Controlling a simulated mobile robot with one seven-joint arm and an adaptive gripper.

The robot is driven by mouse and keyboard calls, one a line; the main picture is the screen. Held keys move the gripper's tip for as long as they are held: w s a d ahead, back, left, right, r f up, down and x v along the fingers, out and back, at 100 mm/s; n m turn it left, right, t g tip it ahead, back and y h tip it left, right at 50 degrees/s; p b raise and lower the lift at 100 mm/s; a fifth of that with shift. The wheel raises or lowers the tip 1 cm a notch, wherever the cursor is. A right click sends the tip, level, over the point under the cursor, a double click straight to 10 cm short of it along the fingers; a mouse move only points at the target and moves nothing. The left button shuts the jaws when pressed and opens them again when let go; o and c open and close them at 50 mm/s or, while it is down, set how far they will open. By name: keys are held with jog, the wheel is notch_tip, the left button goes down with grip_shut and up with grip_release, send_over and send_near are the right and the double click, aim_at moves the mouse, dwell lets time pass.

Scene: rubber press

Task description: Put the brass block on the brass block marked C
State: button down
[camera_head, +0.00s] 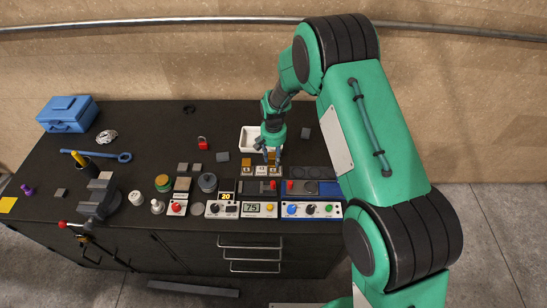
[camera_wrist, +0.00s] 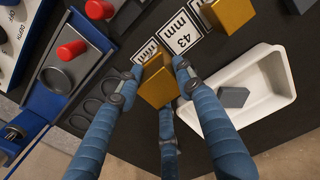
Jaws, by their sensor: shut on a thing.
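My gripper (camera_wrist: 150,90) has its blue fingers closed around a brass block (camera_wrist: 157,80). This block is over or just behind a small printed card (camera_wrist: 146,52); I cannot tell whether it touches the table. In the head view my gripper (camera_head: 269,154) is above the right end of a row of cards, partly covering the held block. A second brass block (camera_wrist: 228,14) stands apart by the left card, and also shows in the head view (camera_head: 246,162). No letter C is readable on either block.
The middle card (camera_wrist: 182,35) reads 43 mm and has no block behind it. A white tray (camera_wrist: 255,98) holding a grey block (camera_wrist: 233,97) lies close to the fingers. A panel with red knobs (camera_wrist: 72,50) is on the other side. The table's back right is mostly clear.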

aim_at(274, 155)
jog(key=c, duration=1.2)
grip_release()
jog(key=shift+o, duration=0.2)
jog(key=shift+r, duration=0.1)
notch_tip(274, 155, up, 12)
jog(key=shift+b, duration=0.45)
